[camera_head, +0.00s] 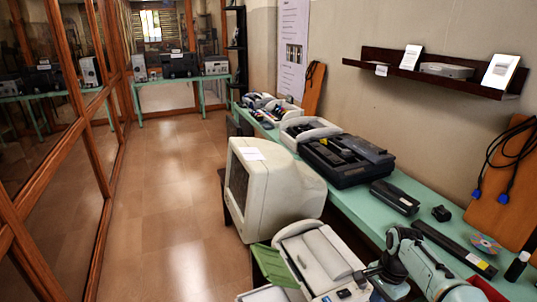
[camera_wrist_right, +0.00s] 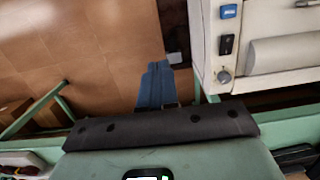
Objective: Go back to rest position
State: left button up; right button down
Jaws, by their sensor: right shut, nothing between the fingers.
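My right arm comes in at the bottom right of the head view, over the teal table (camera_head: 358,205). Its dark gripper (camera_head: 368,274) is beside the beige machine (camera_head: 318,258) at the bottom. In the right wrist view my right gripper (camera_wrist_right: 157,84) shows as narrow blue-grey fingers that are together with nothing held. The beige machine's panel with a blue button (camera_wrist_right: 228,12) is right of the fingers there. I cannot tell whether the gripper touches the machine. My left gripper is not in view.
A beige monitor (camera_head: 265,190) stands at the table's left side. A black open case (camera_head: 345,160), a black box (camera_head: 394,197), a long dark bar (camera_head: 454,247) and a disc (camera_head: 485,243) lie on the table. The aisle floor (camera_head: 180,220) is clear. A wall shelf (camera_head: 432,75) is above.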

jog(key=s+a+f+n, duration=0.2)
jog(key=s+f, duration=0.1)
jog(key=f, duration=0.6)
jog(key=s+a+f+n+y, duration=0.1)
jog(key=s+a+f+n, duration=0.15)
jog(key=f, duration=0.65)
jog(key=s+a+f+n, duration=0.1)
jog(key=s+a+f, duration=0.15)
jog(key=f, duration=0.75)
jog(key=s+a+f+n, duration=0.1)
jog(key=s+a+f, duration=0.1)
jog(key=s, duration=0.5)
jog(key=s+a+f+n+y, duration=0.1)
jog(key=s+a+f, duration=0.2)
jog(key=s, duration=0.4)
jog(key=s+a+f+n, duration=0.2)
jog(key=s+a+f, duration=0.1)
jog(key=s, duration=0.4)
jog(key=shift+s+a+y, duration=0.25)
jog(key=shift+y, duration=0.05)
